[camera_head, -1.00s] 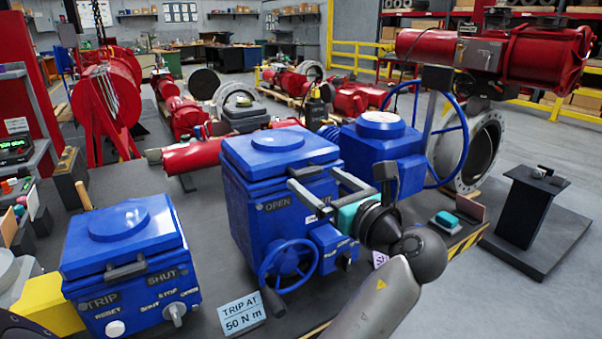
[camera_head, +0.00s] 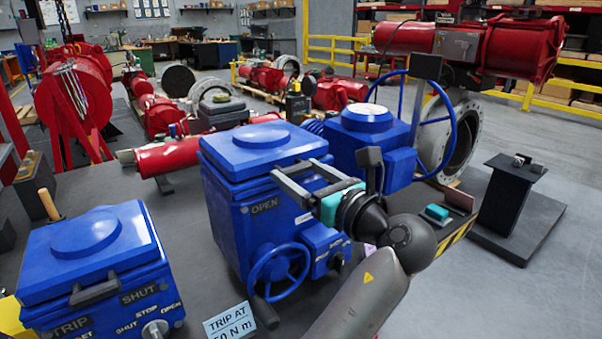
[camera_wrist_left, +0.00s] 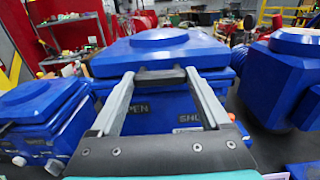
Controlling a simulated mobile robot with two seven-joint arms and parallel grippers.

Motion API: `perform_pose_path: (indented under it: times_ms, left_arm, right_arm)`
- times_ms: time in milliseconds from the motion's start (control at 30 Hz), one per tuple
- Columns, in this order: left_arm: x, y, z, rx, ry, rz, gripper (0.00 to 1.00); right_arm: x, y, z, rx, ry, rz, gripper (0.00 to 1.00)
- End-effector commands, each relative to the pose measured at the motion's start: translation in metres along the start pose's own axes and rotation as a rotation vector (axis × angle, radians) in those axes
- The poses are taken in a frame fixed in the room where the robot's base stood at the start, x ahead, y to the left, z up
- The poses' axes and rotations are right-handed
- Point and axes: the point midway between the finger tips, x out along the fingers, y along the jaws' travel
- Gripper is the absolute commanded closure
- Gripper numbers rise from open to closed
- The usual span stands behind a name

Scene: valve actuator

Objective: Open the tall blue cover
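The tall blue box (camera_head: 225,205) stands in the middle of the head view, with its blue cover (camera_head: 225,155) down on top. In the left wrist view the cover (camera_wrist_left: 160,58) is straight ahead, with a dark handle (camera_wrist_left: 160,77) on its front edge. My left gripper (camera_head: 292,168) is at the cover's front, its two grey fingers spread wide. In the left wrist view my left gripper (camera_wrist_left: 160,76) has its fingertips at either end of the handle; I cannot tell whether they touch it. My right gripper is not in view.
A lower blue box (camera_head: 95,255) with a handled lid stands at the left. A blue handwheel (camera_head: 278,270) sits on the tall box's front, and a "TRIP AT 50 N m" sign (camera_head: 230,322) is below. Another blue housing (camera_head: 370,135) with a large handwheel stands behind right.

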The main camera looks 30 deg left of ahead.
Motion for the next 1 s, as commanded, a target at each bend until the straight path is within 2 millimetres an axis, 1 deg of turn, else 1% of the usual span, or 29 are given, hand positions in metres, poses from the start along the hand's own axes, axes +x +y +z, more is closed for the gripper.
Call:
perform_pose_path:
  times_ms: [33, 67, 633, 1000]
  left_arm:
    - [0.0001, 0.0001, -0.0001, 0.0, 0.0, 0.001, 0.31]
    - [0.0001, 0.0001, -0.0001, 0.0, 0.0, 0.001, 0.35]
    - [0.0003, 0.0003, -0.0003, 0.001, 0.0, 0.001, 0.99]
    - [0.0006, 0.0003, 0.0012, 0.001, 0.002, 0.001, 1.0]
  right_arm:
    - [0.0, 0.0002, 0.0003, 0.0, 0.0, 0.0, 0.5]
    - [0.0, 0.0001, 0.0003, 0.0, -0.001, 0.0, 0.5]
    - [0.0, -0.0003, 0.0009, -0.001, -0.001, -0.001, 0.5]
    - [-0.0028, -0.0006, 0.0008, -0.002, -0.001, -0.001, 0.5]
